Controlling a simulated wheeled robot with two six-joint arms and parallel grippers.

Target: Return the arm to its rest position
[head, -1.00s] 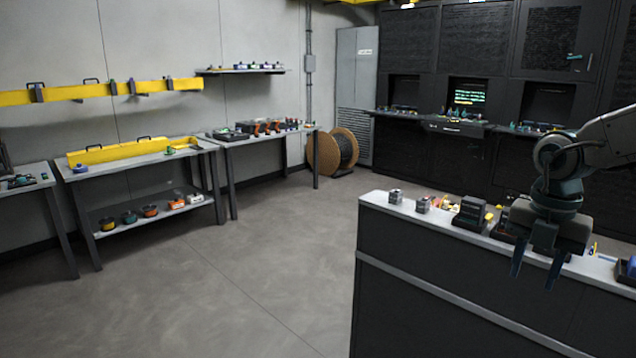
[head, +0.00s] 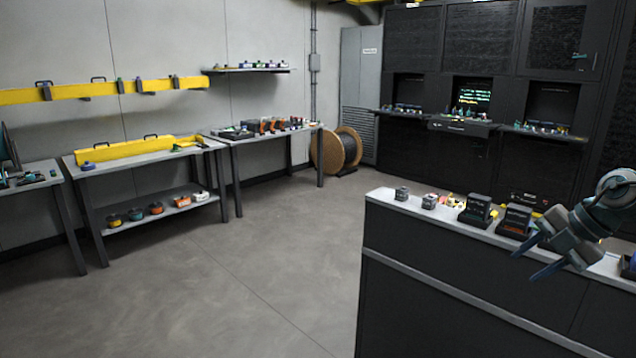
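My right gripper (head: 537,258) is at the right of the head view, in front of the dark counter (head: 450,290) and near its top edge. Its two blue-green fingers are spread apart and point down and to the left, with nothing between them. My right arm comes in from the right edge. My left gripper and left arm are out of view.
On the counter stand two small grey devices, dark boxes (head: 478,210) and small coloured parts. Workbenches (head: 150,160) line the left wall. A cable drum (head: 336,150) stands by the grey cabinet. The floor (head: 240,270) between is clear.

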